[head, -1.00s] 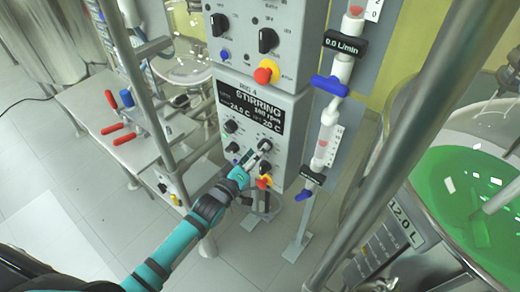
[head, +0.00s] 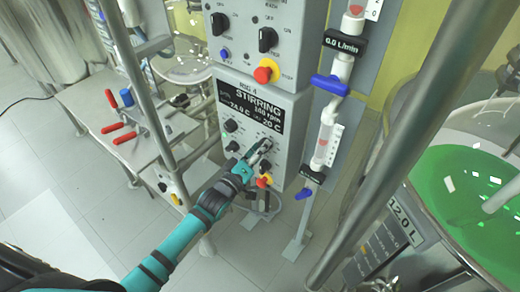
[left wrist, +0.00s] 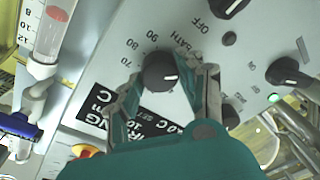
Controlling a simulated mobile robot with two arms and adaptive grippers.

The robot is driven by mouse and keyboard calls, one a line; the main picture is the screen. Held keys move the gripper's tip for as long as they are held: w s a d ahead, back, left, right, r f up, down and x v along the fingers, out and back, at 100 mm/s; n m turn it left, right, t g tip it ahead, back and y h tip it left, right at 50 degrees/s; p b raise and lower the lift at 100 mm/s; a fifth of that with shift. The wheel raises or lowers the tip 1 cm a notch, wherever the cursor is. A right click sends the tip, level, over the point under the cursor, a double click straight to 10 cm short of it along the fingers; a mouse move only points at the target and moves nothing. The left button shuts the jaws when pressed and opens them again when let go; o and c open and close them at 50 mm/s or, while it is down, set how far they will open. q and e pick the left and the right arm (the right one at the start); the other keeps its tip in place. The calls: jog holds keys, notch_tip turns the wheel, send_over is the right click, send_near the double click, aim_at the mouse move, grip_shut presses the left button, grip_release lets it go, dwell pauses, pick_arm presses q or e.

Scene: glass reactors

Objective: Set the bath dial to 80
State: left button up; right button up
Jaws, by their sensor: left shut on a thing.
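My left gripper (head: 262,148) reaches the lower knob row of the control box (head: 294,119) in the head view, where its fingers hide most of the knob. In the left wrist view the black bath dial (left wrist: 158,70) sits between the two fingers of the left gripper (left wrist: 162,84), which are shut on it. The dial's white mark points right in that view. "BATH" and the scale numbers 70, 80 and 90 are printed around it. The display (head: 254,106) reads "STIRRING", 100 rpm, 24.0 C and a lower 20 C. My right gripper is not in view.
A blue-handled valve (head: 330,85) stands right of the box. A vessel of green liquid (head: 462,200) is at the right.

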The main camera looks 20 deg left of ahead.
pick_arm(q)
jog(key=shift+m, duration=0.3)
jog(key=n, duration=0.8)
jog(key=n+g+h+b, duration=0.1)
jog(key=n, duration=0.7)
jog(key=n+h, duration=0.1)
jog(key=n, duration=0.8)
jog(key=shift+f+g+b, duration=0.2)
jog(key=shift+g+b, duration=0.1)
jog(key=shift+b, duration=0.1)
dwell(1.5)
dwell(0.5)
